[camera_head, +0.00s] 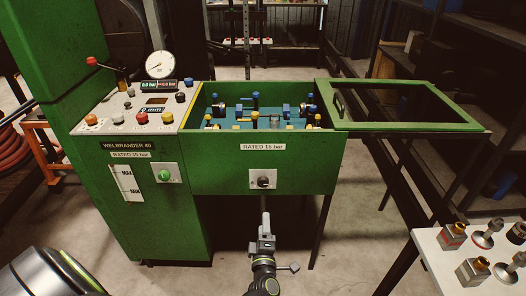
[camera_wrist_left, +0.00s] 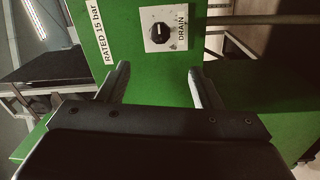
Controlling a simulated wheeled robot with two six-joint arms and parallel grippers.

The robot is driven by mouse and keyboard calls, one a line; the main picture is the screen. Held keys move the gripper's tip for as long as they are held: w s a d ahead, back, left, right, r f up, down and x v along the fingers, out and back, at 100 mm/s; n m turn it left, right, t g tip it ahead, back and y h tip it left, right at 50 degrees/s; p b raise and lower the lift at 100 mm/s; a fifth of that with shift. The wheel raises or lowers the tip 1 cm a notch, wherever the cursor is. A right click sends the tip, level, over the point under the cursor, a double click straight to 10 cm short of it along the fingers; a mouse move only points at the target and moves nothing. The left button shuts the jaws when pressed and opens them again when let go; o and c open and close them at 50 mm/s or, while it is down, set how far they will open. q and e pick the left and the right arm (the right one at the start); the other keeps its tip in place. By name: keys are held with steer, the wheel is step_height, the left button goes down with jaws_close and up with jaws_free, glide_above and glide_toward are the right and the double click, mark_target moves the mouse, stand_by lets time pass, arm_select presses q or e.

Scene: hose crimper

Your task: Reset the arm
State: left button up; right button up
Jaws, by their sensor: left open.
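My left gripper (camera_head: 265,222) is in front of the green machine, below its drain knob (camera_head: 263,181). In the left wrist view the two fingers of the gripper (camera_wrist_left: 160,85) stand wide apart with nothing between them. The black drain knob (camera_wrist_left: 161,34), on a white plate marked DRAIN, lies beyond the fingertips, and I see no contact with it. My right gripper is in neither view.
The green machine's open tank (camera_head: 340,150) holds several coloured valves; its framed lid (camera_head: 460,122) is swung open to the right. A control panel (camera_head: 110,112) with gauge (camera_head: 160,64) is at left. A white table (camera_head: 440,262) with metal fittings stands at lower right.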

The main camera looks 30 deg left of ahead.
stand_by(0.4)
arm_select(q)
steer(key=s+d+f+m+g+h+p, duration=0.1)
steer(key=s+f+m+g+h, duration=0.25)
steer(key=s+f+m, duration=0.55)
steer(key=s+d+f+m+g+h, duration=0.15)
steer(key=s+f+m+h, duration=0.35)
steer(key=f, duration=0.7)
steer(key=s+a+f+m+g, duration=0.1)
steer(key=s+f+m+g, duration=0.1)
steer(key=s, duration=0.8)
steer(key=s+a+f+m+g, duration=0.2)
steer(key=s+f, duration=0.4)
steer(key=s, duration=0.5)
steer(key=s+a+f+m+g+p, duration=0.1)
steer(key=s+a+f+m+g, duration=0.1)
steer(key=s+g, duration=0.4)
steer(key=s+f+m, duration=0.1)
steer(key=s+f, duration=0.1)
steer(key=s, duration=0.2)
steer(key=shift+s+f+m, duration=0.3)
steer(key=shift+s, duration=0.05)
